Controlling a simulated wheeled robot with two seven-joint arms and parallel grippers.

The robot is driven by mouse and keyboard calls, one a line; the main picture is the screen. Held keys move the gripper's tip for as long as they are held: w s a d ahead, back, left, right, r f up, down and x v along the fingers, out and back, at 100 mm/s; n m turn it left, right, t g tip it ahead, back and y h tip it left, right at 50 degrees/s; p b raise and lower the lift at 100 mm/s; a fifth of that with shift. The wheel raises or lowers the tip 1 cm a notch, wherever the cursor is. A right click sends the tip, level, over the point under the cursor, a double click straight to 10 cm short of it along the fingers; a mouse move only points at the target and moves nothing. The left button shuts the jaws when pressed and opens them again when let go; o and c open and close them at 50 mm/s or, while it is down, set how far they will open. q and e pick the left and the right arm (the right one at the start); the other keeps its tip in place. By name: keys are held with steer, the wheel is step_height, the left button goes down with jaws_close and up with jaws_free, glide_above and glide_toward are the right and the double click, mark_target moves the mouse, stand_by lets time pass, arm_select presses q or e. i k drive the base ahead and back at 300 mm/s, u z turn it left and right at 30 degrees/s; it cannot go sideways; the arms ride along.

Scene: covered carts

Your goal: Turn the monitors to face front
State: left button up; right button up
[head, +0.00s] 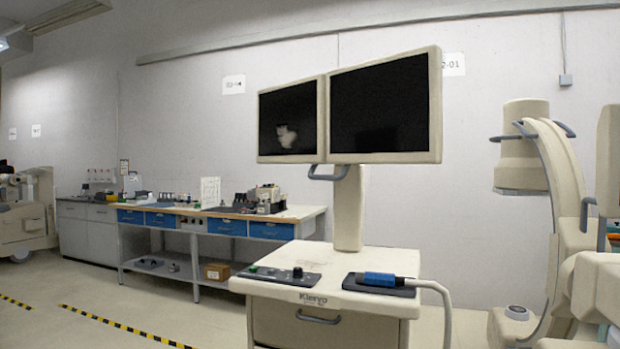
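Two dark monitors in cream frames, a left one (290,119) and a right one (381,105), sit side by side on one thick post (348,208) above a cart (322,270). Both screens show toward me, turned at an angle, with the right monitor looking larger and nearer. The left screen holds a pale reflection. A dark blue-grey handle (329,173) sticks out below the monitors where they meet. Neither of my grippers is in the picture.
The cart top carries a control panel (284,274) and a blue handset on a dark pad (380,282), with a pale cable at right. A C-shaped machine (553,190) stands at right. A workbench (208,216) stands behind at left. Open floor with striped tape lies front left.

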mark_target(389, 110)
steer(key=u, duration=1.7)
steer(key=i, duration=2.1)
steer(key=z, duration=1.6)
